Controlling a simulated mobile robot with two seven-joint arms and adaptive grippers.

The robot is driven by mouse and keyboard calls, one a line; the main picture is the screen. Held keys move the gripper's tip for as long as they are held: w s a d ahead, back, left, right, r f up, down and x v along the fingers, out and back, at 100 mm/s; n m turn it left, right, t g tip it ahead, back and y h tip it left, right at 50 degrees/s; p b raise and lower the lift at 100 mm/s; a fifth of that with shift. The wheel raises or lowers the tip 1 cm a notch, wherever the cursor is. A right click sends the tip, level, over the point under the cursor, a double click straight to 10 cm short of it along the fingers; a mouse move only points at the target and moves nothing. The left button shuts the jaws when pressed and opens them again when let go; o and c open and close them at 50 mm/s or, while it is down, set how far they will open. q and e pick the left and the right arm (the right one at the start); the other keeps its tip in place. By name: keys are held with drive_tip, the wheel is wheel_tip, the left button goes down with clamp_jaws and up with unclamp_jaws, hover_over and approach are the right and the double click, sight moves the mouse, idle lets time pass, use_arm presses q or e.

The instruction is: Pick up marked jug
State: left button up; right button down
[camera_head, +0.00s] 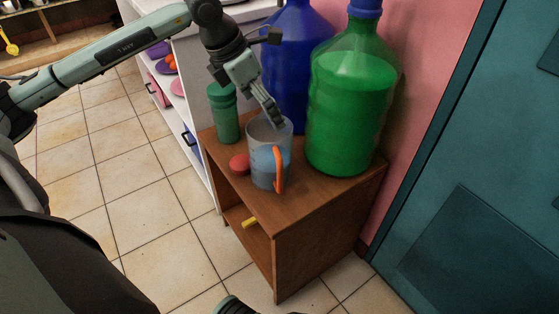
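A translucent grey-blue jug (261,161) with an orange handle (279,170) stands upright on top of a small brown wooden shelf unit (312,197). The handle faces the front right. I cannot make out any mark on the jug. My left gripper (271,116) reaches down from above with its fingers at the jug's rim. I cannot tell whether the fingers touch the rim or sit inside it, or how far apart they are. My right gripper is not in view.
A green bottle (226,115) and a red round object (239,164) are left of the jug. Large green (350,105) and blue (294,50) bottles stand right and behind. A yellow object (250,223) lies on the lower shelf. A teal door (480,170) is right; tiled floor is open left.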

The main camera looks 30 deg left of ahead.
sight(272, 161)
use_arm(q)
drive_tip(key=shift+s+x, duration=0.2)
drive_tip(key=shift+x, duration=1.25)
drive_tip(key=shift+s+x, duration=0.25)
drive_tip(key=shift+x, duration=1.2)
